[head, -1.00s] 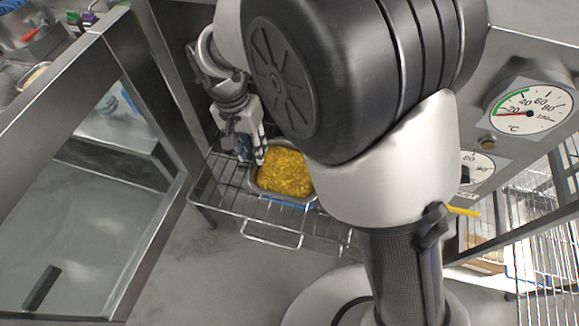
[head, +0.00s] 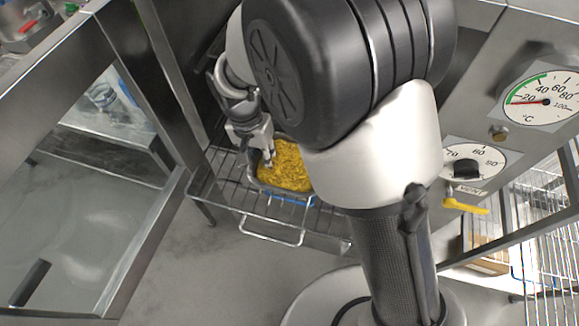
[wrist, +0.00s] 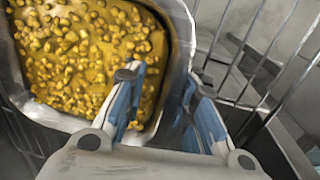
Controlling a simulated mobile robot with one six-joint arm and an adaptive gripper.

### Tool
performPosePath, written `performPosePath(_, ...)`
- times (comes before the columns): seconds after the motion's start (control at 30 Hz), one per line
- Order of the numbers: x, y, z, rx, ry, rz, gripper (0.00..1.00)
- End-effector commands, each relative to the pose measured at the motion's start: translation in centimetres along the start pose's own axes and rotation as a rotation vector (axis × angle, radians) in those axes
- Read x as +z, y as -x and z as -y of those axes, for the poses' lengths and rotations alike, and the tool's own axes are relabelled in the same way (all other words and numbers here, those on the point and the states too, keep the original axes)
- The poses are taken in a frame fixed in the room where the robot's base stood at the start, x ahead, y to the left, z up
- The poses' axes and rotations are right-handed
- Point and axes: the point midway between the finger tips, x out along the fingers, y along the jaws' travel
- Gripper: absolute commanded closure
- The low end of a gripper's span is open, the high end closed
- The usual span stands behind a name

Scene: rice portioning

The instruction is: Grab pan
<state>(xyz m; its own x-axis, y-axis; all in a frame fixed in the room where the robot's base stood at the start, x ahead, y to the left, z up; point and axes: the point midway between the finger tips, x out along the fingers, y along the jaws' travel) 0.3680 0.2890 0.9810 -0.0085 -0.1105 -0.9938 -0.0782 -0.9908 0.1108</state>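The pan (head: 254,182) is a metal tray full of yellow, chunky food (head: 285,167). It sits on a wire rack in the head view, partly behind my arm. In the wrist view the pan (wrist: 183,45) fills the upper left. My gripper (head: 268,160) is at the pan's left end in the head view. In the wrist view my gripper (wrist: 163,85) is open, with blue-padded fingers. One finger is over the food inside the pan, the other outside, with the pan wall between them. I cannot tell whether either finger touches the wall.
The wire rack (head: 222,196) has a front handle bar (head: 270,232). A steel frame stands close on the left. A panel with temperature dials (head: 545,101) and a yellow-handled knob (head: 465,206) is on the right. Rack wires show beside the pan in the wrist view.

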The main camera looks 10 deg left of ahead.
Motion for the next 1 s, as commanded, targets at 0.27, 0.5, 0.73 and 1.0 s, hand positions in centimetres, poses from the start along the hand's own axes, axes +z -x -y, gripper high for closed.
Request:
performPosePath(0.27,0.01,0.02,0.00,0.000,0.000,0.000,0.95)
performPosePath(0.5,0.01,0.01,-0.01,0.000,0.000,0.000,1.00)
performPosePath(0.73,0.02,-0.02,0.00,0.000,0.000,0.001,1.00)
performPosePath(1.0,0.04,-0.06,0.04,-0.001,-0.001,0.001,1.00)
